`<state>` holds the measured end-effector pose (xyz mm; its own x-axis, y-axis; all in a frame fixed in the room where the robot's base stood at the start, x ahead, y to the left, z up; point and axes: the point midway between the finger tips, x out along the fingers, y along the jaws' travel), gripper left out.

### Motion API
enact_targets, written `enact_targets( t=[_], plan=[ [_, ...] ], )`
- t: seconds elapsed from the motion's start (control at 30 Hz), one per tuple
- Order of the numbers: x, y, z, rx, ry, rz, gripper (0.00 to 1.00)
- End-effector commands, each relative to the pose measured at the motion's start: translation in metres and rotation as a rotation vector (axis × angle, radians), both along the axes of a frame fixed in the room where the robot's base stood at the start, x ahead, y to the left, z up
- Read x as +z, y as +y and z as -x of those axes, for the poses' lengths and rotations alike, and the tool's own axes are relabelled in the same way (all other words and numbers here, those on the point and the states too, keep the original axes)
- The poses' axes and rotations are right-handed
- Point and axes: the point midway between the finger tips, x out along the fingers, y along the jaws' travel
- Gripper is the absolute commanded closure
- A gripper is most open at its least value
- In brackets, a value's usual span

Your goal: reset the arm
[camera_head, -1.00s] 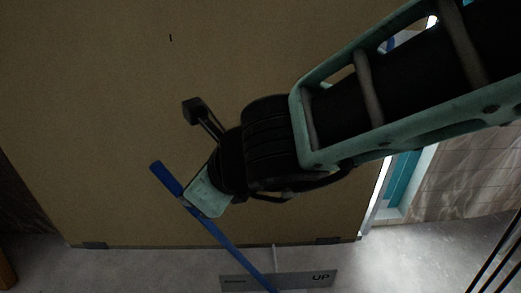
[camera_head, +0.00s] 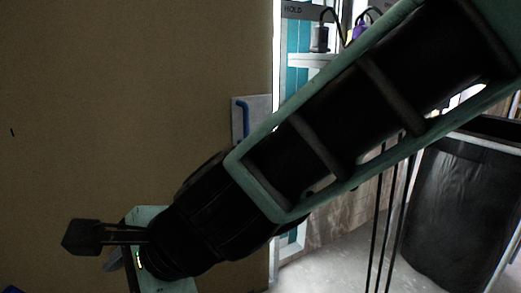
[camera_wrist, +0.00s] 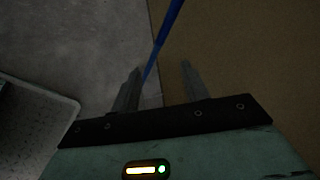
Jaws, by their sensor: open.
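My gripper (camera_wrist: 160,78) is open, with its two grey fingers apart in the wrist view. A long blue bar (camera_wrist: 164,35) runs down from the top edge towards the left finger. I cannot tell whether they touch. In the head view my arm reaches down to the left across a large brown panel (camera_head: 110,100), with my gripper (camera_head: 113,262) low at the left. Its fingers are mostly hidden there. A small blue piece (camera_head: 13,289) shows at the bottom left corner.
A blue handle (camera_head: 244,120) on a grey plate stands at the panel's right edge. Behind my arm are a teal-and-white frame marked HOLD (camera_head: 293,12) and a large black bin (camera_head: 460,205) at the right. Grey floor (camera_head: 330,265) shows between panel and bin.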

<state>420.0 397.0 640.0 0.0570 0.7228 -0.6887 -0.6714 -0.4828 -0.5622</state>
Motion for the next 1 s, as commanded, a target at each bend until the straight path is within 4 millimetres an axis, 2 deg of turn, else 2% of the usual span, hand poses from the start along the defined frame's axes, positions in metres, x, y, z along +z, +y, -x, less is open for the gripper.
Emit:
enact_targets(
  t=[0.03, 0.07, 0.3, 0.5, 0.67, 0.7, 0.87, 1.0],
  plan=[
    [0.012, -0.027, -0.002, 0.105, -0.089, 0.038, 0.55],
    [0.014, -0.041, -0.001, 0.174, -0.141, 0.064, 0.55],
    [0.01, -0.173, 0.013, 0.725, -0.45, 0.328, 0.55],
    [0.004, -0.27, 0.023, 1.084, -0.541, 0.531, 0.55],
    [0.005, -0.34, 0.031, 1.327, -0.552, 0.674, 0.55],
    [0.018, -0.338, 0.031, 1.336, -0.553, 0.673, 0.55],
    [0.053, -0.336, 0.03, 1.33, -0.555, 0.668, 0.55],
    [0.088, -0.335, 0.03, 1.328, -0.555, 0.668, 0.55]
  ],
)
